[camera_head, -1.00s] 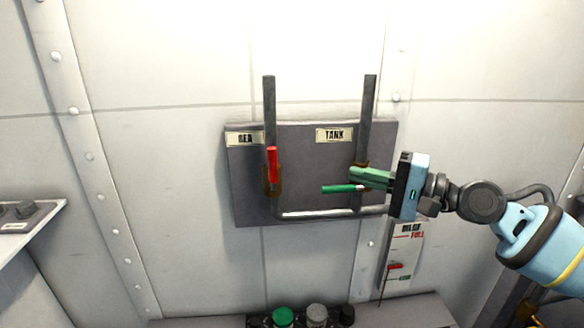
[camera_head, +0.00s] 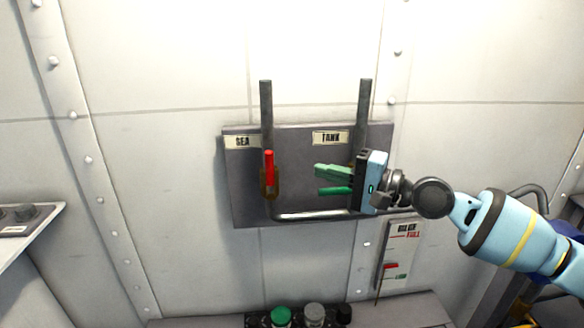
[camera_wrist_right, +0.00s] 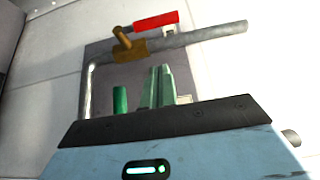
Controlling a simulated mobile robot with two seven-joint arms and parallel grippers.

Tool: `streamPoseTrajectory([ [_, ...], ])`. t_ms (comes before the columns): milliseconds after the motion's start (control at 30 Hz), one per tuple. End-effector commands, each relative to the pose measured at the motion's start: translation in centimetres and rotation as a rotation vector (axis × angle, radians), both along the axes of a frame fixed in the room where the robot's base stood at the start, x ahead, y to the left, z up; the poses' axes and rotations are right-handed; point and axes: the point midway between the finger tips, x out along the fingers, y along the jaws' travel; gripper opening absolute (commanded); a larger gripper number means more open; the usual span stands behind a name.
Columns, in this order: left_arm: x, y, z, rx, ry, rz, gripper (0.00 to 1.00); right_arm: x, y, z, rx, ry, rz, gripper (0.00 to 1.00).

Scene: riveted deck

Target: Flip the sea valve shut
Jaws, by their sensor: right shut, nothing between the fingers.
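The sea valve's red handle (camera_head: 269,165) points up along the left pipe, under the SEA label (camera_head: 242,142). Its brass body (camera_head: 269,185) sits behind and below. The red handle also shows in the right wrist view (camera_wrist_right: 155,21), lying along the pipe. My right gripper (camera_head: 318,170) is shut and empty, its green fingers pointing left toward the red handle, with a gap between. In the wrist view the fingertips (camera_wrist_right: 160,70) are together. The tank valve's green handle (camera_head: 334,191) points sideways just below my fingers; its body is hidden by my gripper. My left gripper is out of view.
The valves are on a grey panel (camera_head: 300,195) on the wall, with a pipe (camera_head: 310,216) joining them below. A gauge board (camera_head: 397,255) hangs below right. Green and grey knobs (camera_head: 281,316) stand at the bottom. A console (camera_head: 20,225) is at left.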

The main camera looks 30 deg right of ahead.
Motion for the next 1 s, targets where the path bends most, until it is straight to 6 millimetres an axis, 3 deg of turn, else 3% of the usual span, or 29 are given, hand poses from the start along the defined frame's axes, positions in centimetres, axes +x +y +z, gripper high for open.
streamPoseTrajectory([
  [367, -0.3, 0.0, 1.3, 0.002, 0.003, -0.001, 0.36, 3.4, 2.2, 0.6, 0.002, -0.006, 0.004, 0.00],
  [600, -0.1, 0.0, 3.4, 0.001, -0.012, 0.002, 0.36, 3.9, 4.5, 0.6, 0.000, -0.004, 0.004, 0.00],
  [1000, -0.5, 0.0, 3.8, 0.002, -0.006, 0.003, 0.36, 4.3, 6.0, 0.1, -0.002, -0.001, 0.002, 0.00],
])
